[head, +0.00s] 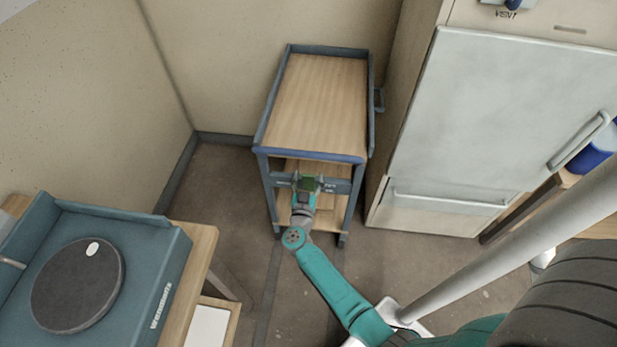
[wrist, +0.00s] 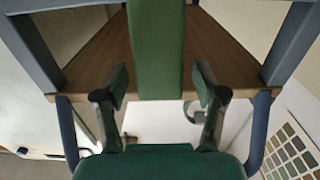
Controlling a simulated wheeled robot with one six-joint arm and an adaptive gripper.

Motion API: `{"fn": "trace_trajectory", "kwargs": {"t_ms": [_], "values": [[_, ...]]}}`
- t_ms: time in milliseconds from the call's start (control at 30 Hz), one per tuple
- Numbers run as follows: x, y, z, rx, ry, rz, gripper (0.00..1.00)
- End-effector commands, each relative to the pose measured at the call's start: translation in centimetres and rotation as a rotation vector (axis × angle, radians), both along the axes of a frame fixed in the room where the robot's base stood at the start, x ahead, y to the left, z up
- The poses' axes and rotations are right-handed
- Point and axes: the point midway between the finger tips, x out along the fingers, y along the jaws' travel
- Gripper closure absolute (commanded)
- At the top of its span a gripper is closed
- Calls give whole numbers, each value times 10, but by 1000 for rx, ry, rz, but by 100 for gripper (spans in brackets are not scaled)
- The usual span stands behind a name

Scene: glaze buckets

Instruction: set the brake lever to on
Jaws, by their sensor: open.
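The wheeled cart (head: 318,100) stands ahead against the back wall. A dark plate (head: 342,186) with small lettering, too small to read, crosses its front below the top. A green bar, which looks like the brake lever (wrist: 157,50), runs down the middle of the wrist view, between my two fingers. My gripper (wrist: 158,95) is open, one finger on each side of the bar with gaps showing. In the head view, my gripper (head: 305,184) is at the middle of the plate and hides much of the lever. I cannot tell which setting the lever is at.
A large white door (head: 490,115) with handles stands right of the cart. A blue bench unit with a dark round wheel (head: 78,285) is at lower left. Bare floor (head: 215,185) lies between the bench and the cart. A colour-swatch sheet (wrist: 290,150) shows in the wrist view.

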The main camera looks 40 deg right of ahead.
Motion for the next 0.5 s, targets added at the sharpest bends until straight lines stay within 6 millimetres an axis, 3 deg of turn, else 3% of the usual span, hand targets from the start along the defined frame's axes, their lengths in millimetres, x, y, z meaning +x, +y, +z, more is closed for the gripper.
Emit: {"fn": "trace_trajectory", "kwargs": {"t_ms": [333, 500], "values": [[2, -3, 0, 1, 1, 0, 29], [2, -3, 0, 1, 1, 0, 69]]}}
